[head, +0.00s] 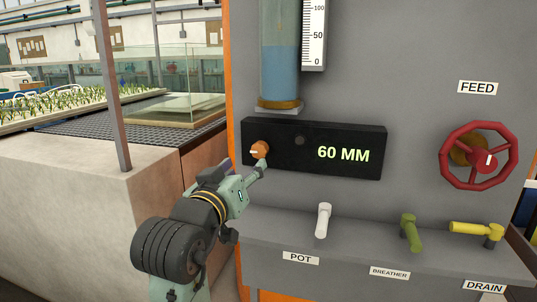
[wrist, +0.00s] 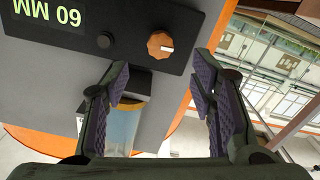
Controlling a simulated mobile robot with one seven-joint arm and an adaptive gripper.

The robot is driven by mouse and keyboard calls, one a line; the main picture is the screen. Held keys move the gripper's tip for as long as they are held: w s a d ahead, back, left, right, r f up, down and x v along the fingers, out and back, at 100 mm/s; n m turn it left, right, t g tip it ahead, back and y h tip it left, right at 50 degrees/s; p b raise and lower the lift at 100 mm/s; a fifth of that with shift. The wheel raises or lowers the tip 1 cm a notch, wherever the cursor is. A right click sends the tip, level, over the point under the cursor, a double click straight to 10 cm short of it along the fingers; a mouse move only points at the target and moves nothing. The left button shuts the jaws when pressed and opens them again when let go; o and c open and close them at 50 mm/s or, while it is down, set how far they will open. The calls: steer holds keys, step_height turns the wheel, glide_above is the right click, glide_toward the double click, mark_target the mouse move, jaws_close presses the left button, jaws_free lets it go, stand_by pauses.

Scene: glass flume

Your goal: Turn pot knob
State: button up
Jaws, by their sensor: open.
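An orange knob (head: 260,150) with a white pointer mark sits at the left end of the black display panel (head: 350,165). Its pointer is toward the left in the head view. The wrist view shows the knob (wrist: 160,45) just beyond my open fingertips, centred between them. My gripper (head: 250,168) is open and empty, just below the knob in the head view. I cannot tell whether a finger touches the knob. The display reads 60 MM.
A water column (head: 280,60) and scale (head: 313,35) stand above the panel. A green lever (head: 410,232), yellow lever (head: 477,230) and red FEED handwheel (head: 478,155) are to the right. A small dark button (head: 299,140) is beside the knob. A post (head: 109,80) stands at left.

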mark_target(258, 153)
steer(key=p+x, duration=0.2)
steer(key=x, duration=0.8)
steer(key=shift+w, duration=0.2)
steer(key=c, duration=1.1)
steer(key=shift+m, duration=0.4)
steer(key=shift+c, duration=0.2)
steer(key=o, duration=1.1)
steer(key=shift+o, duration=0.2)
